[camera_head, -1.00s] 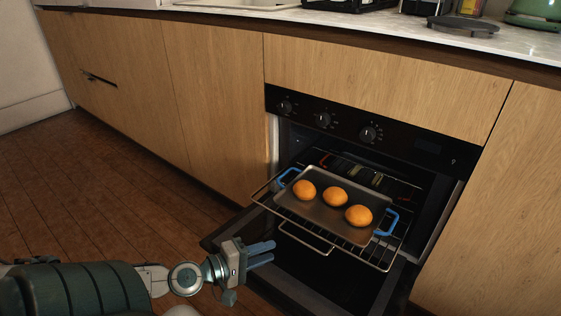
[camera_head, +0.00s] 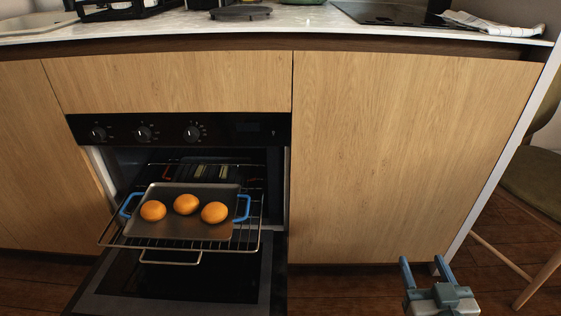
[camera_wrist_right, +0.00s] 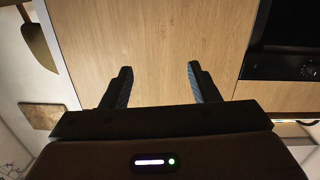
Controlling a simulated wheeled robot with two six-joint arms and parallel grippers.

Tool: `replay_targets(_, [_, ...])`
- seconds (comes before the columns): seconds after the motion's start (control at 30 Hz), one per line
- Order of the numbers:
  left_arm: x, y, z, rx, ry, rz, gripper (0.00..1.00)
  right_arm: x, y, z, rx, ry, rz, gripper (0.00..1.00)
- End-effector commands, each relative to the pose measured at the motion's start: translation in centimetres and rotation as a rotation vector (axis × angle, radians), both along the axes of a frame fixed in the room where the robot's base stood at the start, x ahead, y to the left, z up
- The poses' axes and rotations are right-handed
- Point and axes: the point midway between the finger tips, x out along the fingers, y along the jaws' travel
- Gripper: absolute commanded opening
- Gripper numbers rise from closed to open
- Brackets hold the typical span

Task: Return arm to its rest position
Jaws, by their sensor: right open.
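My right gripper (camera_head: 424,268) is at the bottom right of the head view, in front of the wooden cabinet door. Its two blue fingers are apart with nothing between them. The right wrist view shows the same open fingers (camera_wrist_right: 160,78) before the wood front. My left gripper does not show in the head view now.
The oven door (camera_head: 180,285) is folded down at the left. A pulled-out wire rack (camera_head: 250,225) holds a metal tray (camera_head: 165,192) with blue handles and three orange-brown buns (camera_head: 186,204). A chair (camera_head: 540,180) stands at the far right. Floor is free between.

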Motion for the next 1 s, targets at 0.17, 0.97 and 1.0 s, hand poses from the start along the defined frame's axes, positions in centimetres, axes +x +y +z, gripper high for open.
replay_targets(0.17, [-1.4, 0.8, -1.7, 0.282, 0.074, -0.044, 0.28, -4.1, -0.8, -9.5, -0.024, 0.449, -0.019, 0.55])
replay_targets(0.97, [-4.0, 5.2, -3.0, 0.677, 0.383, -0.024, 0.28, -15.7, -3.0, -20.8, -0.067, 1.212, -0.069, 0.55])
replay_targets(1.0, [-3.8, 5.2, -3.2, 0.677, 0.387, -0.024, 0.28, -15.5, -3.1, -21.0, -0.066, 1.216, -0.069, 0.55])
